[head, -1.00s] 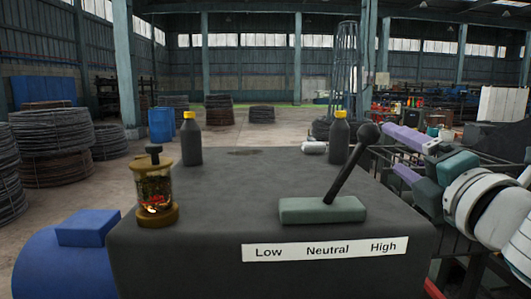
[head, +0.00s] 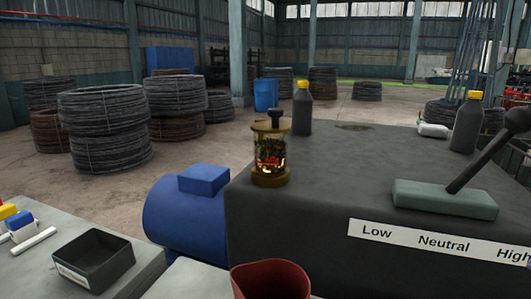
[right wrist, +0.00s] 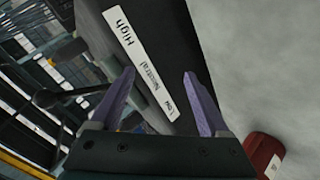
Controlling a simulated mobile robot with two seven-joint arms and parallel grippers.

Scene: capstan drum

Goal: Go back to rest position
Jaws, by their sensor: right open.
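My right gripper (right wrist: 158,73) shows in the right wrist view. Its two purple fingers are apart with nothing between them. Beyond them is the dark machine housing (head: 310,240) with its white Low, Neutral, High label (head: 440,242), which also shows in the wrist view (right wrist: 138,62). In the head view the lever (head: 480,158) rises from a green base (head: 445,198) and leans right, toward the High end; its black knob is at the right edge. The fingers look clear of the lever. My left gripper is not in view.
A brass-and-glass oiler (head: 270,155) and dark yellow-capped bottles (head: 302,110) stand on the housing. A blue motor (head: 185,215) is left of it. A black tray (head: 93,260) lies on a grey table at lower left. A red container (head: 270,283) is at the bottom. Wire coils (head: 105,130) stand behind.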

